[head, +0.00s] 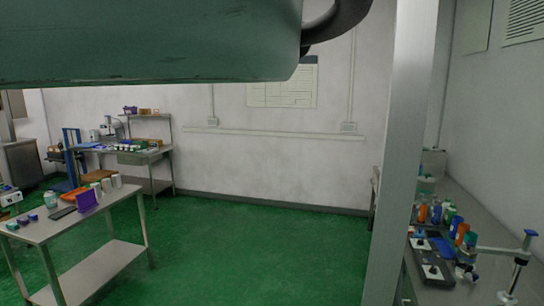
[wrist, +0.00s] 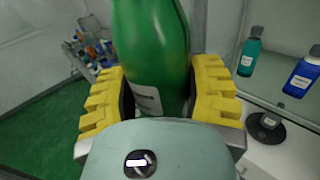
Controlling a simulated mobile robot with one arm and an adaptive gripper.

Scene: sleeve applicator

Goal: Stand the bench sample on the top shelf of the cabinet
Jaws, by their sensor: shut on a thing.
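In the wrist view my gripper (wrist: 163,98) has its yellow fingers shut on a green bottle (wrist: 150,45) with a white label, one finger on each side. I take this bottle to be the bench sample. Its top runs out of the frame and its bottom is hidden behind my gripper's body. To the right is what looks like the cabinet, with a pale shelf (wrist: 275,90). The held bottle is left of this shelf and apart from the bottles there.
A teal bottle (wrist: 249,55) and a blue bottle (wrist: 302,75) stand on the shelf. A dark round thing (wrist: 266,128) sits lower on a white surface. In the head view, a steel table (head: 95,215) stands left and a cluttered bench (head: 480,215) right. Green floor (head: 240,255) between is clear.

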